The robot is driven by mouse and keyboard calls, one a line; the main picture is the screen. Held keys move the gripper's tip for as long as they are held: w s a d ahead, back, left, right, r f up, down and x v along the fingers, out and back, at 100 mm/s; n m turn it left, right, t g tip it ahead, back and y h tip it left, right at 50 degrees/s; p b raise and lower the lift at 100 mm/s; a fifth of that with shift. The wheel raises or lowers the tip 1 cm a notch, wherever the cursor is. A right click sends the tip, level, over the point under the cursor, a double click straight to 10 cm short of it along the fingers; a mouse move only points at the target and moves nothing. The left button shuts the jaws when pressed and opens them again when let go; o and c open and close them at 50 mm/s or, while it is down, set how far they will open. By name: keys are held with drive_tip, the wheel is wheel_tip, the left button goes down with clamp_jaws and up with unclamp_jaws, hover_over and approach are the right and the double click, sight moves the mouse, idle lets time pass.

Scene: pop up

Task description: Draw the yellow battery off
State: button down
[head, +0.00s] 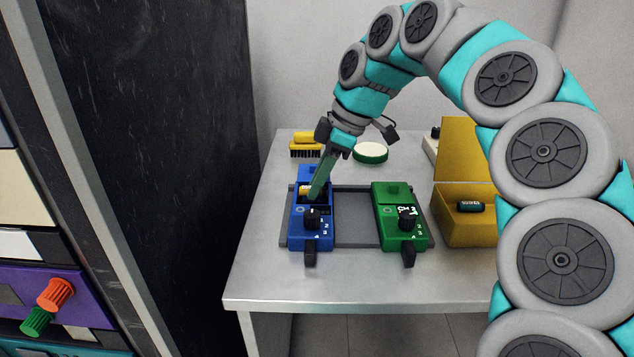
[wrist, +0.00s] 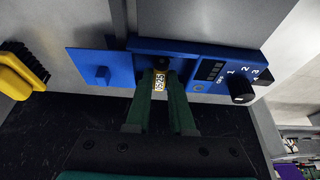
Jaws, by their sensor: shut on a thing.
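The yellow battery (head: 305,190) sits in the open bay of the blue device (head: 313,233). In the wrist view the battery (wrist: 158,82) shows between my green fingers, with part of it hidden by them. My gripper (head: 318,188) reaches down into the bay and is shut on the battery. The blue device (wrist: 200,48) has a black knob, and its blue cover (wrist: 85,65) lies slid away from the bay. I cannot tell whether the battery has lifted from its seat.
A green device (head: 398,225) stands to the right on the same grey plate (head: 355,215). An open yellow box (head: 465,228) holds a dark green battery (head: 470,206). A yellow brush (head: 306,141) and a round green-rimmed dish (head: 370,152) are behind. The table's front strip is clear.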

drive_tip(key=shift+r+p, duration=1.3)
drive_tip(key=shift+r, duration=1.1)
